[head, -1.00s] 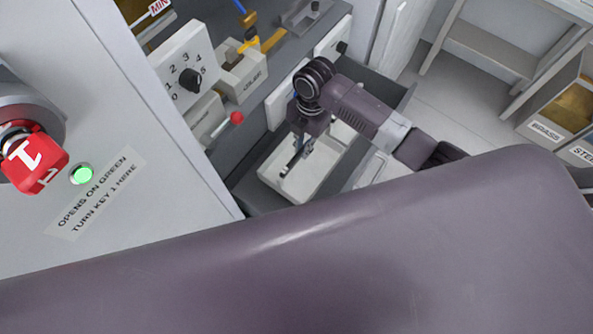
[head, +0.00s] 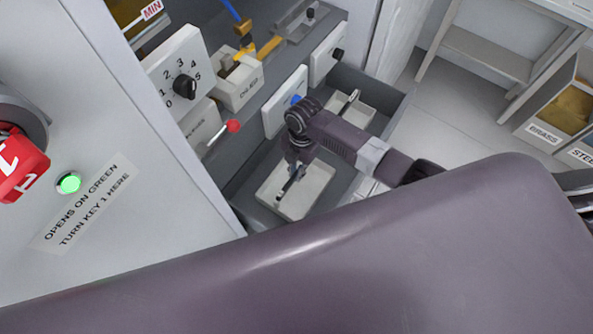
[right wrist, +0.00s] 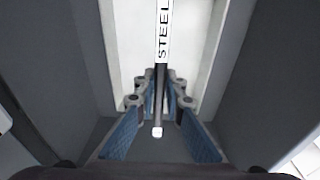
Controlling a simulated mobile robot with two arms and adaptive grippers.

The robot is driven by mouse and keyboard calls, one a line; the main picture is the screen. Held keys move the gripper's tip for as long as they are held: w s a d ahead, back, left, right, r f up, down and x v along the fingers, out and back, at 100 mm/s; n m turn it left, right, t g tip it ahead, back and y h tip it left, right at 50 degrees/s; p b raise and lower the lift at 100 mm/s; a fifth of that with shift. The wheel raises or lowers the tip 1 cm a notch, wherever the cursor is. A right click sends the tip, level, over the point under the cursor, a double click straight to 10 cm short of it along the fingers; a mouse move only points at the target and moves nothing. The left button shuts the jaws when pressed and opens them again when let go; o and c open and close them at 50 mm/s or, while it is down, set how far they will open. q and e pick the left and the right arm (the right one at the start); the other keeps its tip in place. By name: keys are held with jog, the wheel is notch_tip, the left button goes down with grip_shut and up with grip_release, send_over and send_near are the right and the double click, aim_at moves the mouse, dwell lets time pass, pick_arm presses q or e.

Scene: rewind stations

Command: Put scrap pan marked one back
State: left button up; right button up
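A shallow white pan (head: 313,195) lies in a grey drawer-like trough (head: 240,208) in the head view. A dark bar handle lies over it; in the right wrist view the bar (right wrist: 161,75) carries a STEEL label (right wrist: 164,32) above the pale pan floor (right wrist: 132,40). I see no number on the pan. My right gripper (head: 291,180) reaches down over the pan. Its blue-padded fingers (right wrist: 161,88) stand close on both sides of the bar; whether they press on it is unclear. My left gripper is out of view.
A second white pan with a handle (head: 352,116) lies farther along the trough. A grey panel with a red knob marked 1 (head: 20,168) and a green light (head: 68,183) stands at left. Bins marked BRASS (head: 543,134) and STEEL (head: 581,154) stand at right.

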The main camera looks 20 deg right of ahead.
jog(key=o, duration=0.4)
jog(key=shift+o, duration=0.2)
jog(key=shift+r, duration=0.25)
notch_tip(320, 180, up, 12)
jog(key=d, duration=0.1)
jog(key=shift+w, duration=0.4)
jog(key=shift+f, duration=0.2)
